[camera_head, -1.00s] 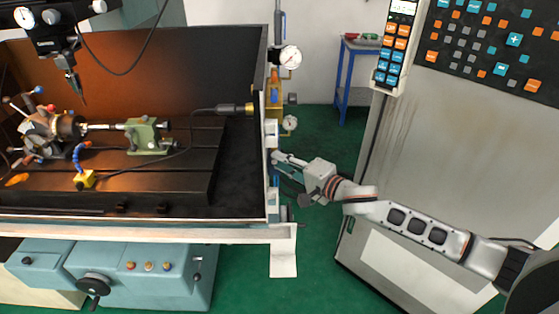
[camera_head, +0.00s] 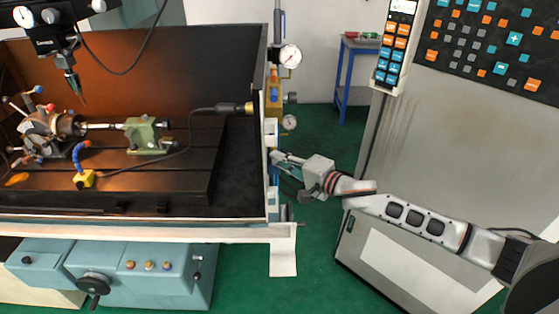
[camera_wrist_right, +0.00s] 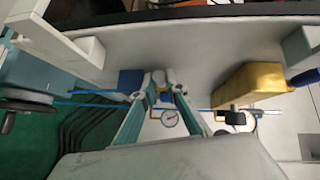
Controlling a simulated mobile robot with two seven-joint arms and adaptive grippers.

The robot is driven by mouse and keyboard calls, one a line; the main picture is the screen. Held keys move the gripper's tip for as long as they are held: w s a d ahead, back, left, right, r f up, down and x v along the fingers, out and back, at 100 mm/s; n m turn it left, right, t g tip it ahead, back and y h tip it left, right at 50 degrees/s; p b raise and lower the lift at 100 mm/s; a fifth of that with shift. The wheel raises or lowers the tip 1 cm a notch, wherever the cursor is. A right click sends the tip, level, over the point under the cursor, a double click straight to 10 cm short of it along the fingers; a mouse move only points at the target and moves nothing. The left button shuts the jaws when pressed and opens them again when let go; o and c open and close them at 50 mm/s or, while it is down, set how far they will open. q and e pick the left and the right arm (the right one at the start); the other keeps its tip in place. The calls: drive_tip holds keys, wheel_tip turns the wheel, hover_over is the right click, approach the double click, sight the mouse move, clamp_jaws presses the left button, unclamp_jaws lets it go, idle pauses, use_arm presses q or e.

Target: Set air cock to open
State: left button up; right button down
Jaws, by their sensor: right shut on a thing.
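My right gripper (camera_head: 278,157) reaches in from the right to the side of the machine, just below the small lower gauge. In the right wrist view its two fingers (camera_wrist_right: 160,78) converge and are nearly together at the machine's pale side wall. A blue block (camera_wrist_right: 130,81) lies right beside the left fingertip. The part between the fingertips is small and mostly hidden; it appears to be the air cock's handle, but its open or closed position cannot be told. My left gripper is not in view.
A yellow unit (camera_wrist_right: 248,88) sits right of the fingers in the wrist view. A gauge (camera_wrist_right: 169,118) shows between the fingers, beside thin blue lines. The machine table (camera_head: 160,185) is at left, a control cabinet (camera_head: 430,145) at right, with green floor between.

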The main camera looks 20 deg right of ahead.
use_arm(q)
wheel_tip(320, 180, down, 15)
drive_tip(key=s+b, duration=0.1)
drive_tip(key=b, duration=1.7)
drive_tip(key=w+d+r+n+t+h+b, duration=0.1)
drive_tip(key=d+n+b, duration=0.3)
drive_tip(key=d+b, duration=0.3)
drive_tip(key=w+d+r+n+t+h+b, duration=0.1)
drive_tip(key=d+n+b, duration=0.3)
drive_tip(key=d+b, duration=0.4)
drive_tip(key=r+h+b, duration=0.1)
drive_tip(key=b, duration=0.3)
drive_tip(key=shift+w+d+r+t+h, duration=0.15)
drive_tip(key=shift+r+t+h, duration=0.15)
use_arm(e)
drive_tip(key=w+d+n+g+y, duration=0.2)
drive_tip(key=w+n+g+y, duration=0.1)
drive_tip(key=n+g, duration=0.5)
drive_tip(key=w+d+n+g+y, duration=0.2)
drive_tip(key=n+g, duration=0.7)
drive_tip(key=g, duration=0.5)
drive_tip(key=shift+w+d+f+n+y, duration=0.3)
drive_tip(key=shift+w+d+y, duration=0.15)
drive_tip(key=shift+d, duration=0.2)
